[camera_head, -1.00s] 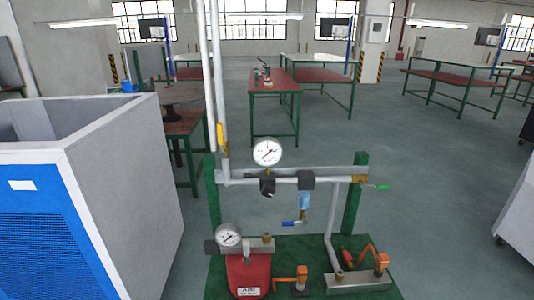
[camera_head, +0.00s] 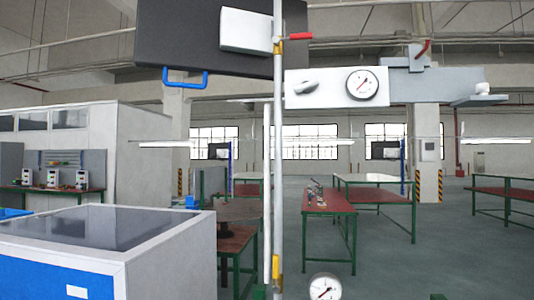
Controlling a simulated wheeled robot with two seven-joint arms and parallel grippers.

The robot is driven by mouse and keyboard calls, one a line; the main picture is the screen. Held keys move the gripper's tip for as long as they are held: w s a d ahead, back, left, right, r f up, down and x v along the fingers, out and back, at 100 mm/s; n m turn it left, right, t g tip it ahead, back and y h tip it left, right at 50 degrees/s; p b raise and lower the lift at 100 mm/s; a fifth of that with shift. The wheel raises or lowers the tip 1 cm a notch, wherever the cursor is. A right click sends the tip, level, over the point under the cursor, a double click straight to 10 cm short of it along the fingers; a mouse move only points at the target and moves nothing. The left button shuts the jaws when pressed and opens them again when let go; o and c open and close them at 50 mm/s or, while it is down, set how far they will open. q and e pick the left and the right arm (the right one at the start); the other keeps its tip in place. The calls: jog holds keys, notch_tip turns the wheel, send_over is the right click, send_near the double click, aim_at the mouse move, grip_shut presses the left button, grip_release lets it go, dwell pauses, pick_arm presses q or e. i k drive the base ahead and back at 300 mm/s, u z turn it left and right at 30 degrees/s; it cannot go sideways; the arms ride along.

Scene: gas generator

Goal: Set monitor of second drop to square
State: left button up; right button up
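Right of the pipe is a white plate (camera_head: 330,94) with a grey knob (camera_head: 306,87) and a round gauge (camera_head: 363,84). A grey bar (camera_head: 435,86) continues to the right. A lower gauge (camera_head: 324,289) is cut by the bottom edge. I cannot tell which part is the second drop's monitor. Neither gripper is in view.
A red-handled valve (camera_head: 292,37) and a yellow-handled valve (camera_head: 278,268) sit on the pipe. A blue and grey cabinet (camera_head: 140,262) stands at the lower left. Red-topped workbenches (camera_head: 329,202) stand behind. Open floor (camera_head: 440,245) lies to the right.

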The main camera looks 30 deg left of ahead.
aim_at(228, 38)
jog(key=z, duration=0.1)
jog(key=k, duration=0.45)
jog(key=u, duration=1.25)
jog(key=i, duration=1.45)
jog(key=z, duration=0.65)
